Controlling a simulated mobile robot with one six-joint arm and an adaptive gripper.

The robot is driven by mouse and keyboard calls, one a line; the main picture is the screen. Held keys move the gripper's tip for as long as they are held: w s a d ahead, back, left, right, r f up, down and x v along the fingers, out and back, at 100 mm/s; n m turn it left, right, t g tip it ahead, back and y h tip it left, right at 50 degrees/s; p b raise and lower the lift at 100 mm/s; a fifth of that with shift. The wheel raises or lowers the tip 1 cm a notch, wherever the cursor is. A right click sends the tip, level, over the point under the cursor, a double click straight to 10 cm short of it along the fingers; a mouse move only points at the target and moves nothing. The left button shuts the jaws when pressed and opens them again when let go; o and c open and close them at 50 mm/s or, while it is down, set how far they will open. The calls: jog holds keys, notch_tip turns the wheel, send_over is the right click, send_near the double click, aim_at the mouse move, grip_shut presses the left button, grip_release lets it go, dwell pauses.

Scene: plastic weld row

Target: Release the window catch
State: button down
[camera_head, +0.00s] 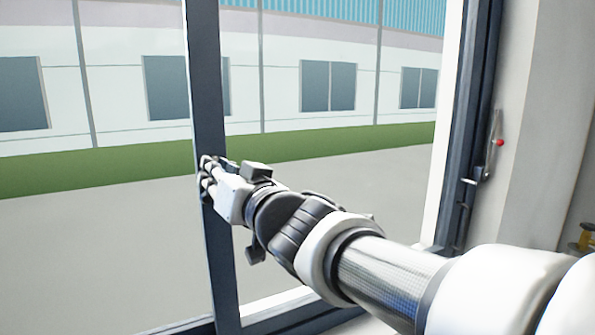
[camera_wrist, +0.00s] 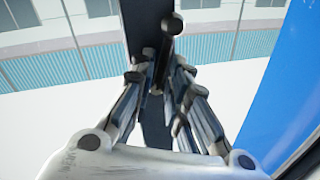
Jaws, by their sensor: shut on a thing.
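The window catch (camera_wrist: 172,25) shows in the wrist view as a dark, round-ended piece on the dark upright window bar (camera_wrist: 150,20). My gripper (camera_wrist: 163,68) is shut on it, with fingers on both sides. In the head view my gripper (camera_head: 207,178) is at the same upright bar (camera_head: 206,70), around its middle height. The fingers hide the catch there, so I cannot tell how far it is turned.
A lever with a red knob (camera_head: 500,143) is on the right by the dark side frame (camera_head: 470,110). The bottom window rail (camera_head: 280,318) runs below my arm. Paving, grass and a building with windows (camera_head: 328,86) lie beyond the glass.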

jog(key=shift+s+a+r+m+t+h+b, duration=0.2)
jog(key=shift+m+t+b, duration=0.35)
jog(key=shift+m+b, duration=1.65)
jog(key=shift+s+a+r+m+t+h+b, duration=0.25)
jog(key=shift+m+t+b, duration=0.5)
jog(key=shift+m, duration=2.65)
jog(key=shift+s+a+r+m+t+h+b, duration=0.15)
jog(key=shift+a+m+t+h+b, duration=0.25)
jog(key=shift+m+b, duration=1.85)
jog(key=shift+w+r+m+p, duration=0.15)
jog(key=shift+m+p, duration=0.35)
jog(key=shift+m, duration=0.25)
jog(key=c, duration=1.7)
grip_release()
jog(key=shift+d, duration=0.1)
